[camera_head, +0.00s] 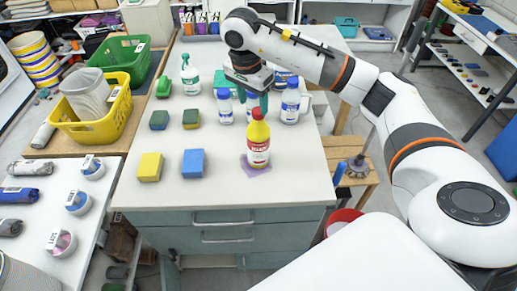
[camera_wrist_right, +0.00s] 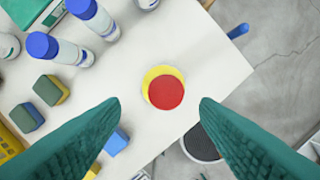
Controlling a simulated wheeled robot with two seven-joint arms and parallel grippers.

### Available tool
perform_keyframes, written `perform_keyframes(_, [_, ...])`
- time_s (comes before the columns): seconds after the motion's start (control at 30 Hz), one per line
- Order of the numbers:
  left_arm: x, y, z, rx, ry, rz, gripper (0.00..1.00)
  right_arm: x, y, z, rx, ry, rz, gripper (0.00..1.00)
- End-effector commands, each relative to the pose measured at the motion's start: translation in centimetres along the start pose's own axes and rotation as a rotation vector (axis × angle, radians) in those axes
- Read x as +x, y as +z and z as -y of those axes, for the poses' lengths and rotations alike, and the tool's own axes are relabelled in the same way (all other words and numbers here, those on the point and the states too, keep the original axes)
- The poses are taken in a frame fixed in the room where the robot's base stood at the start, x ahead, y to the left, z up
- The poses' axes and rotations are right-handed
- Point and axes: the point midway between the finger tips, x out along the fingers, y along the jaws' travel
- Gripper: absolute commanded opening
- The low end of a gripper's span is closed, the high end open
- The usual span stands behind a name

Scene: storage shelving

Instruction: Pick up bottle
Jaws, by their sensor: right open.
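A yellow bottle (camera_head: 258,151) with a red cap and red-and-white label stands upright near the front right of the white tabletop. In the right wrist view the bottle (camera_wrist_right: 166,89) is seen from above, its round red cap central and forward of the fingertips. My right gripper (camera_head: 252,98) hangs from above, behind the bottle in the head view, pointing down. Its teal fingers (camera_wrist_right: 159,101) are spread wide with nothing between them. The fingers partly hide bottles behind. My left gripper does not show.
White bottles with blue caps (camera_head: 290,105) stand close behind the yellow bottle. A spray bottle (camera_head: 190,78) and several sponges (camera_head: 150,167) sit to the left. The tabletop's front strip is clear. A yellow basket (camera_head: 95,127) stands on a neighbouring table.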

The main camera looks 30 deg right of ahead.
Motion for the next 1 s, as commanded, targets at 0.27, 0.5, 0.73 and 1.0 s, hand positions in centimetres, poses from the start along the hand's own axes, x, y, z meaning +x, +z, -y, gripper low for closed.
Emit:
perform_keyframes(0.27, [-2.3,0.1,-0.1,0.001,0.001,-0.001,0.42,3.2,0.9,0.8,0.001,-0.005,-0.002,0.56])
perform_keyframes(0.5, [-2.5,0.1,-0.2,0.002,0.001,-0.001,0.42,5.3,0.8,0.6,0.0,0.0,-0.001,0.56])
perform_keyframes(0.73, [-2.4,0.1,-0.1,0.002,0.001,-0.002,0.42,5.3,0.8,0.6,0.0,0.001,-0.001,0.48])
perform_keyframes(1.0, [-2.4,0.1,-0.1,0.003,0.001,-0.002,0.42,5.3,0.8,0.6,0.0,0.001,-0.001,0.04])
